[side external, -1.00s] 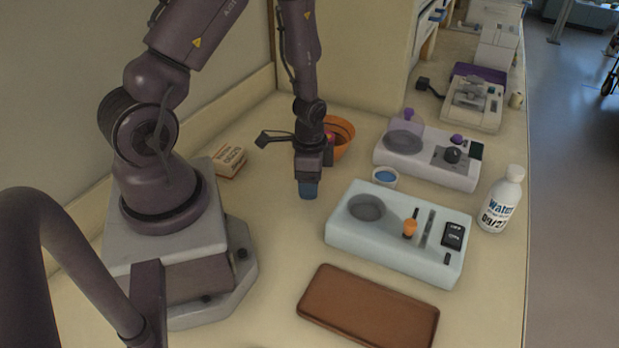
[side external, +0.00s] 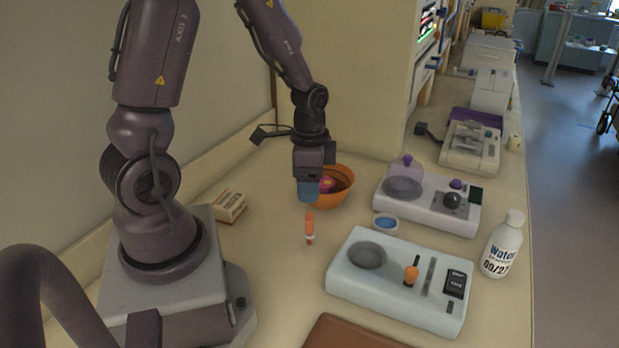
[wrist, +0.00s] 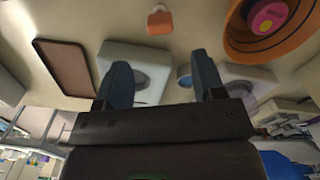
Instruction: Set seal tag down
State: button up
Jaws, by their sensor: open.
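A small orange piece with a pale band, which looks like the seal tag (side external: 310,228), is on the bare counter in front of the orange bowl. It also shows at the top of the wrist view (wrist: 159,20), past my fingertips and touching neither. My gripper (side external: 308,192) is above it and apart from it, with blue fingers. In the wrist view my gripper (wrist: 162,82) has its two fingers spread wide with nothing between them.
The orange bowl (side external: 344,200) holding a pink item (side external: 326,185) is close beside my gripper. A pale device (side external: 345,285), a small blue-filled dish (side external: 385,222), a white device (side external: 465,222), a water bottle (side external: 502,248), a small box (side external: 230,206) and a brown tray (side external: 350,335) surround the clear counter.

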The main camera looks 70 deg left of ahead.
jog(key=s+d+r+n+t, duration=0.2)
jog(key=d+r, duration=0.4)
jog(key=r, duration=0.4)
jog(key=s+d+r+n+t, duration=0.2)
jog(key=d+r, duration=0.4)
jog(key=r, duration=0.4)
jog(key=shift+s+r+n+t, duration=0.35)
jog(key=shift+s+t, duration=0.45)
jog(key=shift+s, duration=0.55)
